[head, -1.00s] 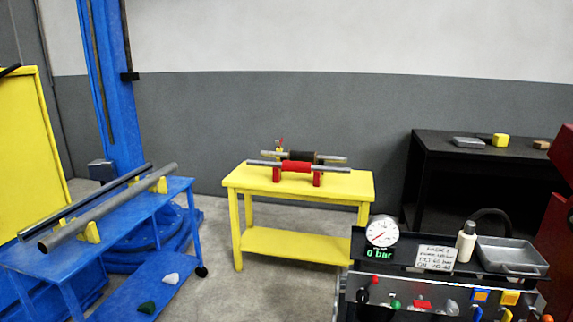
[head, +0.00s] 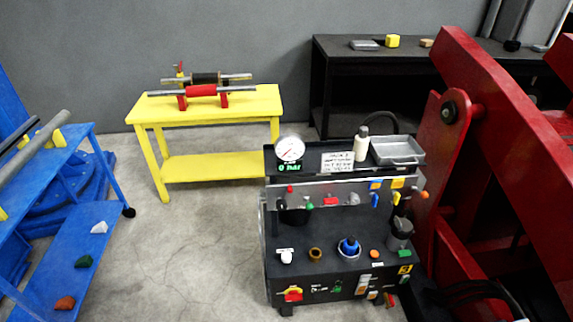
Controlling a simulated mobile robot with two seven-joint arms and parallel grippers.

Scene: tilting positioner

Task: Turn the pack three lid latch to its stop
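The black hydraulic pack (head: 325,268) stands on the floor in the lower middle of the head view, with a yellow label reading 3 (head: 404,269) at its right. It carries a round gauge (head: 289,149), a display reading 0 bar (head: 290,168), a row of coloured levers, and a blue cap (head: 348,246) on its deck. A red and yellow rotary switch (head: 292,294) is on its front. I cannot tell which small part is the lid latch. Neither of my grippers is in view.
A white bottle (head: 361,144) and a grey tray (head: 398,151) sit on the pack's top shelf. A large red frame (head: 500,120) stands close at its right. A yellow table (head: 210,106) and black bench (head: 340,90) are behind. A blue cart (head: 75,245) is left, with clear floor between.

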